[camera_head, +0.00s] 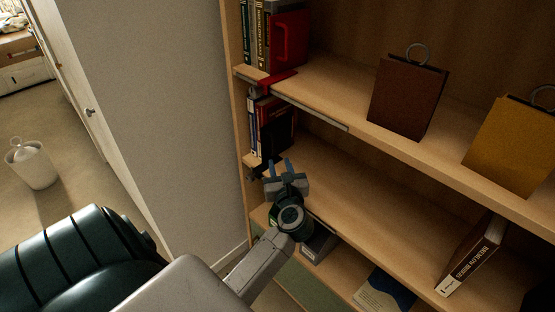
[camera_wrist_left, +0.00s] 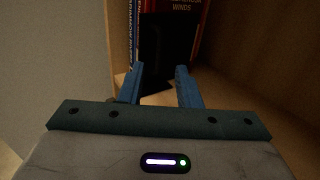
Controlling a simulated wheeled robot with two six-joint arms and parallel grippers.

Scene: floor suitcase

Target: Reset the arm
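My left arm comes in from the left in the head view. Its gripper (camera_head: 279,168) is in front of the bookshelf's middle level, just below and in front of a group of upright books (camera_head: 272,126). In the left wrist view the two blue fingers of the left gripper (camera_wrist_left: 160,86) stand apart with nothing between them. Behind them are a black bookend or dark book (camera_wrist_left: 165,50) and book spines (camera_wrist_left: 188,28). I cannot tell whether the fingers touch the shelf. My right gripper is not in view.
The wooden bookshelf (camera_head: 350,172) fills the right side. A brown bag (camera_head: 407,97) and a yellow bag (camera_head: 513,145) stand on its upper level. A red bookend (camera_head: 287,40) holds books at upper left. A thick book (camera_head: 472,258) leans lower right. A white bin (camera_head: 32,165) stands on open floor.

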